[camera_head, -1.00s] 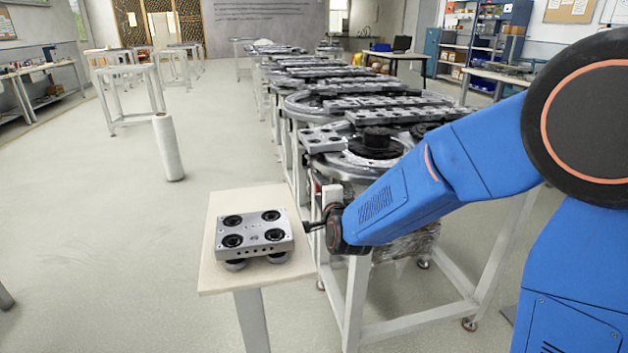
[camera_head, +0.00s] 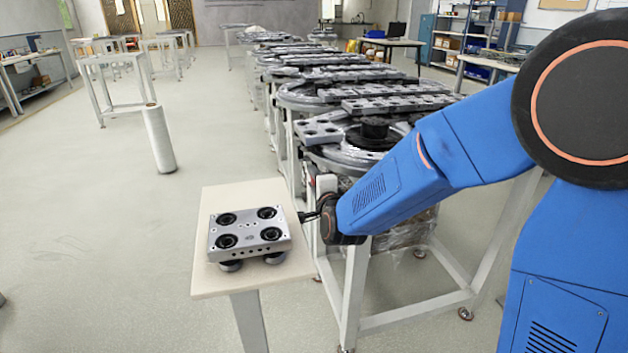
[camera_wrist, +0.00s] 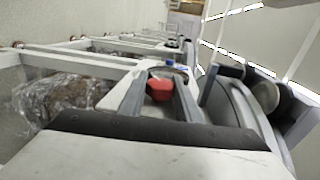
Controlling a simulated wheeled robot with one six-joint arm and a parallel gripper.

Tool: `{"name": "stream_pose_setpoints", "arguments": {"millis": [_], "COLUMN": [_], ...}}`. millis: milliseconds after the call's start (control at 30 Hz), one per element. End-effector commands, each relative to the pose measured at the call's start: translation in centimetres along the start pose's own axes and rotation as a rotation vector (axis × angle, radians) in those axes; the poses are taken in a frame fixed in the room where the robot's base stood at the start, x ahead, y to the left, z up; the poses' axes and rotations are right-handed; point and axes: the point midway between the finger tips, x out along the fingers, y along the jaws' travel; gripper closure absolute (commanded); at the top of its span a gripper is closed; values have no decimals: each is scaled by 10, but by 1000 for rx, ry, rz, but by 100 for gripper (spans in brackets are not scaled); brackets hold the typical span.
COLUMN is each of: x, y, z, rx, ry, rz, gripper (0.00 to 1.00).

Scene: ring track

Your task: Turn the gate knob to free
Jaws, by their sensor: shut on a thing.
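The gate knob (camera_wrist: 160,88) is a small red knob on a pale housing in the wrist view. My gripper (camera_wrist: 160,98) has one grey finger on each side of the knob and is shut on it. In the head view my gripper (camera_head: 308,216) reaches left from my blue arm, beside the white post at the near end of the ring track (camera_head: 340,157). The knob is hidden there, and its turn angle cannot be told.
A pale side table (camera_head: 225,283) stands just left of my gripper, carrying a grey metal carrier (camera_head: 248,234) with black round pads. White frame legs stand under the track. A white roll (camera_head: 159,140) stands on the open floor at left.

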Motion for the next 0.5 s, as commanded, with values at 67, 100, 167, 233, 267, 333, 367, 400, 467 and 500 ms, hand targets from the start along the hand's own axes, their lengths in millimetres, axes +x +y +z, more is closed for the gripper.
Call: {"name": "stream_pose_setpoints", "arguments": {"millis": [67, 100, 167, 233, 267, 333, 367, 400, 467, 500], "x": [0, 0, 0, 0, 0, 0, 0, 0, 0, 0], "y": [1, 1, 2, 3, 3, 3, 3, 4, 4, 4], "z": [0, 0, 0, 0, 0, 0, 0, 0, 0, 0], "rx": [0, -1, -2, -1, -1, -2, -2, -1, -2, -3], "ry": [0, 0, 0, 0, 0, -1, 0, 0, -1, -1], "rz": [-15, -28, -50, -84, -101, -145, -166, -194, -239, -270], "gripper": [92, 92, 92, 92, 92, 92, 92, 92, 92, 92]}}
